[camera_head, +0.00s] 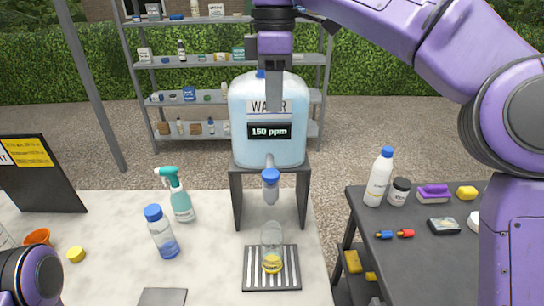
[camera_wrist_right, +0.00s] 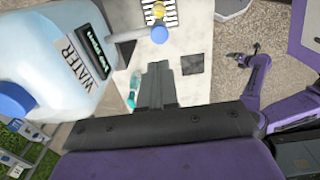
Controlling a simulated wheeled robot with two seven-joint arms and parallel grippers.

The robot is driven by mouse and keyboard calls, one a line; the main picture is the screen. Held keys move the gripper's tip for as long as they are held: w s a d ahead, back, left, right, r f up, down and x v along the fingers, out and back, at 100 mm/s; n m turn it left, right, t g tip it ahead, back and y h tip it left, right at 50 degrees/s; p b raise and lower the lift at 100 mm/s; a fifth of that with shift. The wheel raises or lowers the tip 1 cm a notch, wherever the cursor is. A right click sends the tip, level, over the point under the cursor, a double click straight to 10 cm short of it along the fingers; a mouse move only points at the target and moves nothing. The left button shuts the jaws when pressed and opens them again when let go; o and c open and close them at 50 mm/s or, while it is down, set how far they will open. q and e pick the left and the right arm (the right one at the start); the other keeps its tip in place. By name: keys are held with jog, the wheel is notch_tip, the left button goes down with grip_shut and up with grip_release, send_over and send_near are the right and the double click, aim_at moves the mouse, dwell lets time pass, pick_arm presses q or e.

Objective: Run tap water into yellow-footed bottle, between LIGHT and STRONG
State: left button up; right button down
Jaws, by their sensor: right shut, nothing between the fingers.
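A clear bottle with a yellow foot (camera_head: 272,241) stands upright on the striped drip tray (camera_head: 251,282), under the tap (camera_head: 270,181) with its blue top. The tap also shows in the wrist view (camera_wrist_right: 159,35). The tap belongs to a pale blue water tank (camera_head: 250,145) on a dark stand; its display (camera_head: 269,131) reads 150 ppm. My right gripper (camera_head: 274,110) points down in front of the tank's label, above the tap; its fingers are shut and empty, also in the wrist view (camera_wrist_right: 155,100). My left gripper (camera_wrist_right: 237,59) is small in the wrist view; its opening is unclear.
A blue-footed bottle (camera_head: 162,237) and a green spray bottle (camera_head: 180,200) stand on the white counter (camera_head: 210,225) left of the tray. A dark sign board (camera_head: 45,185) is at far left, partly cut off. A dark side table (camera_head: 400,275) holds several items at right.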

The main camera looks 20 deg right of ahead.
jog(key=b, duration=0.2)
send_over(272, 173)
notch_tip(272, 173, down, 6)
notch_tip(272, 173, down, 8)
jog(key=shift+f+p, duration=0.1)
jog(key=shift+p, duration=0.4)
notch_tip(272, 173, down, 2)
jog(key=b, duration=0.3)
jog(key=shift+f, duration=0.15)
